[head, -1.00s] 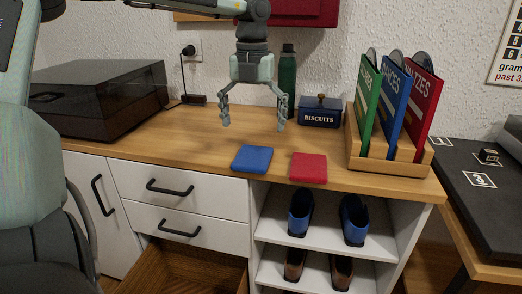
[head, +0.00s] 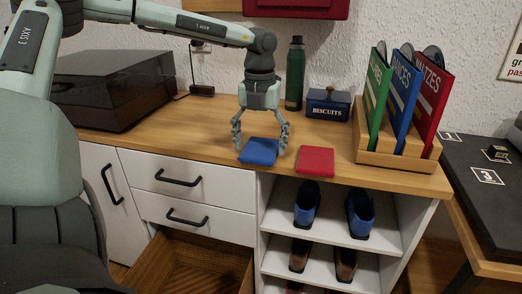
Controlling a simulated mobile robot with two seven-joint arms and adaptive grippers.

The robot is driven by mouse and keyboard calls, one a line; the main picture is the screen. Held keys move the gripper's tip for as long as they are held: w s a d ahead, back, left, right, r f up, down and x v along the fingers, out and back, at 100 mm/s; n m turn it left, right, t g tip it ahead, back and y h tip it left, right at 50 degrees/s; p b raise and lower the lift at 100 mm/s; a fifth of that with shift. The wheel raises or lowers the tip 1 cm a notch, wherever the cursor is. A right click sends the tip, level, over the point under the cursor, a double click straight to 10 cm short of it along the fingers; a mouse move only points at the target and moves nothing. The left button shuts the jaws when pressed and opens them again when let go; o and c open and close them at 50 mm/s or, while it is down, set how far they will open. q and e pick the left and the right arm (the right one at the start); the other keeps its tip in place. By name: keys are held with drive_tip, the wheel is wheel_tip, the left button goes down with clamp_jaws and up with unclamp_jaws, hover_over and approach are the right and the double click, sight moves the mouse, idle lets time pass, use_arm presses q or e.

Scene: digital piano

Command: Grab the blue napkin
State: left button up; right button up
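The blue napkin (head: 259,152) lies folded and flat near the front edge of the wooden cabinet top. A red napkin (head: 315,161) lies just to its right. My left gripper (head: 261,143) points down over the blue napkin with its fingers spread, one at each side of the napkin's far part. I cannot tell whether the fingertips touch the napkin or the wood. My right gripper is not in view.
A green bottle (head: 295,74) and a blue biscuit tin (head: 328,104) stand behind to the right. A wooden rack (head: 392,158) holds record sleeves. A turntable (head: 117,88) is at the left. An open drawer (head: 193,265) juts out below.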

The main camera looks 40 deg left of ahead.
sight(257, 150)
use_arm(q)
drive_tip(key=c, duration=0.5)
drive_tip(key=shift+r, duration=0.15)
drive_tip(key=shift+r, duration=0.25)
drive_tip(key=r, duration=0.4)
drive_tip(key=shift+s+a+b, duration=0.2)
drive_tip(key=shift+s+b, duration=0.1)
drive_tip(key=shift+b, duration=0.05)
drive_tip(key=s+a+r+b, duration=0.1)
drive_tip(key=s+a+r, duration=0.3)
drive_tip(key=s, duration=0.6)
drive_tip(key=shift+a+r, duration=0.4)
drive_tip(key=shift+r, duration=0.7)
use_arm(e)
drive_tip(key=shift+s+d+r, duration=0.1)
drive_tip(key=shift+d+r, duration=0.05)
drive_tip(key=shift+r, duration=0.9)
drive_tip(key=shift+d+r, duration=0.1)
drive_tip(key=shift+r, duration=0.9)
